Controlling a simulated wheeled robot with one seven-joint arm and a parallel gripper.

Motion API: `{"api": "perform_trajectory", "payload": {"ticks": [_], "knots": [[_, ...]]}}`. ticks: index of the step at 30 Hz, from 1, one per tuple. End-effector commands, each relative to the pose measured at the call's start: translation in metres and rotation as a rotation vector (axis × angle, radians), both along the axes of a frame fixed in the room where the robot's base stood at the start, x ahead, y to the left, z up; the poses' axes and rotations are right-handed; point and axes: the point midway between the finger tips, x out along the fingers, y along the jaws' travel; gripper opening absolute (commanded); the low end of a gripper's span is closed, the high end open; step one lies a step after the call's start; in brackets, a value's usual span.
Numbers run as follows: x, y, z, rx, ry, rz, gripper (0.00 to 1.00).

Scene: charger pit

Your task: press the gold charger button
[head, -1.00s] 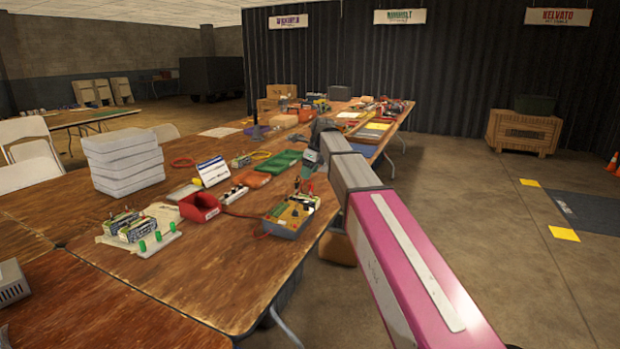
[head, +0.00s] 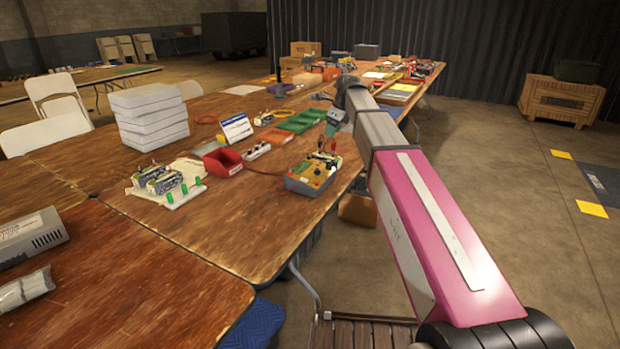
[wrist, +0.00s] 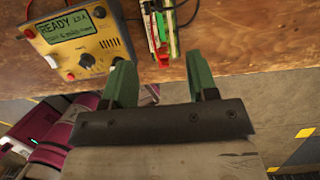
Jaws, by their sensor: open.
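The gold charger (head: 311,178) sits on the wooden table near its right edge. In the wrist view the gold charger (wrist: 108,42) shows at the upper left, with a lit green display (wrist: 68,27) reading "READY 2.0 A", a black knob (wrist: 87,60) and small round buttons. I cannot tell which button is the gold one. My gripper (head: 327,144) appears just above and behind the charger in the head view. In the wrist view my gripper (wrist: 160,80) has its two green fingers apart with nothing between the tips. The charger lies left of the left finger.
A green-edged board (wrist: 160,30) with wires lies beside the charger, beyond the fingertips. A red bin (head: 222,162), a white board with batteries (head: 183,198) and stacked white boxes (head: 150,118) stand to the left.

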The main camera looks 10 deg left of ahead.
Motion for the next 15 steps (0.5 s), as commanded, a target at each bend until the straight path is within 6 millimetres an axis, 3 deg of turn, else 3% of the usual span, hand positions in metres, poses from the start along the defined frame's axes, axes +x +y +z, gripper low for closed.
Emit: {"api": "perform_trajectory", "payload": {"ticks": [1,4,5,15], "knots": [[0.0000,0.0000,0.0000,0.000,0.000,0.000,0.36],[0.0000,0.0000,0.0000,0.000,0.000,0.000,0.04],[0.0000,0.0000,0.0000,0.000,0.000,0.000,0.00],[0.0000,0.0000,0.0000,0.000,0.000,0.000,0.00]]}}
